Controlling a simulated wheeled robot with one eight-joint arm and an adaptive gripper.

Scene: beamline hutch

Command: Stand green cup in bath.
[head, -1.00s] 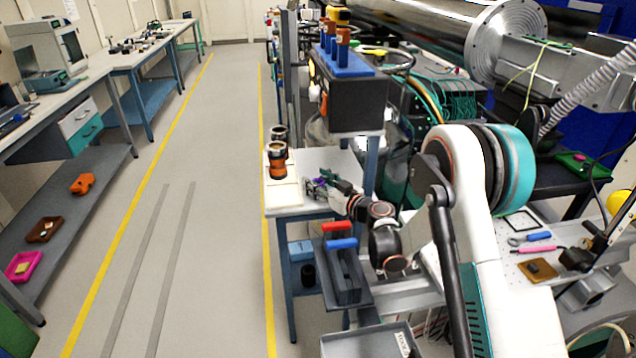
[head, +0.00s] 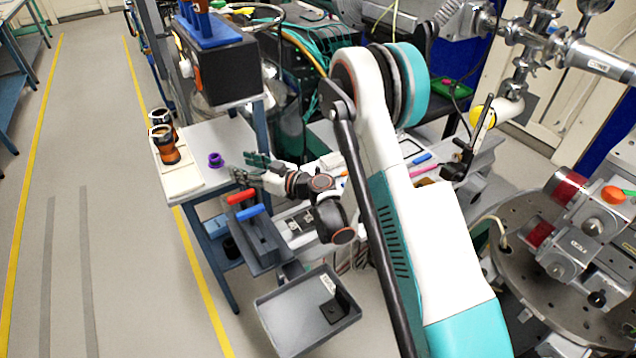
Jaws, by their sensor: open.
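My gripper (head: 243,172) is open, with dark green fingers pointing left over the right side of the small white table (head: 203,132). Nothing shows between the fingers. A small purple ring-like piece (head: 215,160) stands on the table just left of the fingertips, apart from them. I cannot make out a green cup. No vessel is clearly a bath; a shallow grey tray (head: 279,337) with a label and a black block in it is at the lower middle.
Orange-and-black jars (head: 167,152) stand on a cream board (head: 181,184) at the table's left. A grey holder (head: 266,240) with red and blue handles is below my gripper. A black box (head: 225,72) is behind. Floor at left is clear.

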